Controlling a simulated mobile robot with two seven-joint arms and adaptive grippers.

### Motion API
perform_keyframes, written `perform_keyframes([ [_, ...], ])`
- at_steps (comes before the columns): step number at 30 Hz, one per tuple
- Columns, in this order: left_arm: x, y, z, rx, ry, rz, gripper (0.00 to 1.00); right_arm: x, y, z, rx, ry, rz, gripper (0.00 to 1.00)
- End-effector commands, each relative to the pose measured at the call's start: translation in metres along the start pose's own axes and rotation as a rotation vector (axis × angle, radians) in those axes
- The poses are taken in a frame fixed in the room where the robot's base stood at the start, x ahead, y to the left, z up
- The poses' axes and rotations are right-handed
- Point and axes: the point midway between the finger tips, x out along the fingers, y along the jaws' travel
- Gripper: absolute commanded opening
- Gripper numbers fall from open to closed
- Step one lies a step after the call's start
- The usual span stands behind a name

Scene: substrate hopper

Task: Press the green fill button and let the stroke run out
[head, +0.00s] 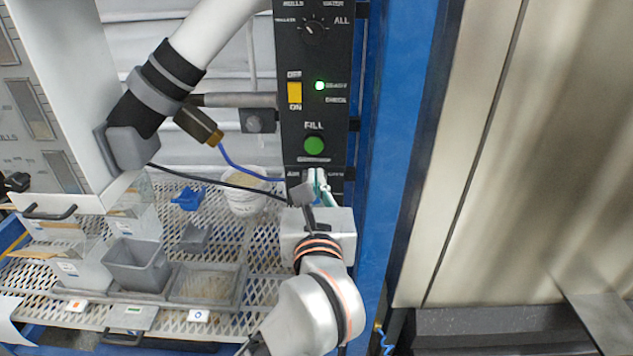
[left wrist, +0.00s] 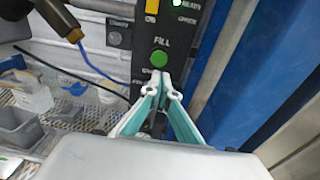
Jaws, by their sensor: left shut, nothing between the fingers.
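The green fill button (head: 314,145) sits low on a black control panel (head: 300,115), under the word FILL. It also shows in the left wrist view (left wrist: 158,59), just beyond my fingertips. My left gripper (head: 318,178) is shut and empty, its fingertips a little below the button in the head view. In the left wrist view the gripper's (left wrist: 161,77) white and teal fingers meet at the tips. I cannot tell for certain whether the tips touch the panel, but the button's face is uncovered. A green lamp (head: 319,86) marked READY is lit. My right gripper is not in view.
A yellow OFF/ON switch (head: 294,93) and a dial (head: 314,29) sit higher on the panel. A nozzle (head: 199,125) with a blue hose is left of it. A mesh bench (head: 265,262) holds a white bucket (head: 244,193) and grey tubs (head: 137,264). A blue post (head: 398,120) stands right.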

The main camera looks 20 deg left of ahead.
Motion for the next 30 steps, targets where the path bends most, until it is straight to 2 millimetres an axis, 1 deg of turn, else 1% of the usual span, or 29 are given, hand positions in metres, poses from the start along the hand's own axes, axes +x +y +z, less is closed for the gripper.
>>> perform_keyframes([
  [1, 0.011, 0.0, 0.0, 0.002, -0.002, 0.002, 0.0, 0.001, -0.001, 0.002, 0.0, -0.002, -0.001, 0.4],
  [3, 0.025, 0.001, -0.001, 0.004, -0.002, 0.002, 0.0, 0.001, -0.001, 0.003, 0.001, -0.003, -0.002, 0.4],
  [9, 0.064, 0.001, -0.001, 0.003, -0.002, 0.002, 0.0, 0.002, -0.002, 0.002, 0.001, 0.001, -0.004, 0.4],
  [15, 0.093, 0.0, -0.001, 0.002, 0.0, 0.001, 0.0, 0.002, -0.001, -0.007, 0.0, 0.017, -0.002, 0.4],
  [18, 0.101, 0.0, -0.001, 0.001, -0.001, 0.001, 0.0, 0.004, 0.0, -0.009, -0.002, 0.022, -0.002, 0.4],
  [21, 0.105, 0.0, -0.001, 0.001, 0.0, 0.0, 0.0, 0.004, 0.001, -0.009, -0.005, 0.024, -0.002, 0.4],
  [30, 0.106, 0.0, 0.0, 0.0, 0.0, 0.0, 0.0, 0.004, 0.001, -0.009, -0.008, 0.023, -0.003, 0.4],
])
